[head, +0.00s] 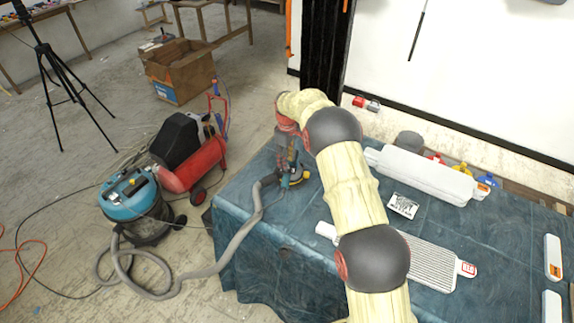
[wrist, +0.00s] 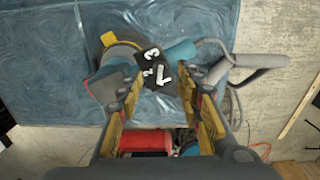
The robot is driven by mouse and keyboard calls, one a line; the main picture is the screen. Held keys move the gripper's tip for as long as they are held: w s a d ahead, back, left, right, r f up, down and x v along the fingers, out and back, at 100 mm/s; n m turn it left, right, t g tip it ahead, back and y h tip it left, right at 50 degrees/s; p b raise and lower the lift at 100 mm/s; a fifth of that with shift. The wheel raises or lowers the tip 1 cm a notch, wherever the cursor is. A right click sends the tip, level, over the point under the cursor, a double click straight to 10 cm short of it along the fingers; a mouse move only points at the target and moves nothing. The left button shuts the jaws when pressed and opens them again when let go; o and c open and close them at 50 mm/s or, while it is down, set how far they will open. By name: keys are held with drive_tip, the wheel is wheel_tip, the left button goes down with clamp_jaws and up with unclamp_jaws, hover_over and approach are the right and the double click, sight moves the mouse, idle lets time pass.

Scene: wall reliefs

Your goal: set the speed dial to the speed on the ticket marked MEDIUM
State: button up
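A teal sander (head: 294,178) with a grey hose lies on the blue-covered table, below my arm's end. In the wrist view the sander's teal body (wrist: 181,52) shows with a black dial (wrist: 150,58) bearing white numerals, a 3 and a smaller 2, and a larger white mark. My gripper (wrist: 163,92) is open, its two yellow-lined fingers apart, with the dial seen between and just beyond the tips; I see no contact. In the head view my gripper (head: 288,148) hangs above the sander. A white card with black print (head: 403,206) lies on the table; its words are too small to read.
The blue-covered table (head: 300,240) also holds a long white case (head: 425,175), a ribbed metal panel (head: 430,260) and small bottles (head: 465,170). A hose runs to a teal vacuum (head: 137,205) on the floor, beside a red compressor (head: 195,165).

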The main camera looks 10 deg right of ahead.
wheel_tip(320, 180, up, 9)
idle(0.3)
idle(0.5)
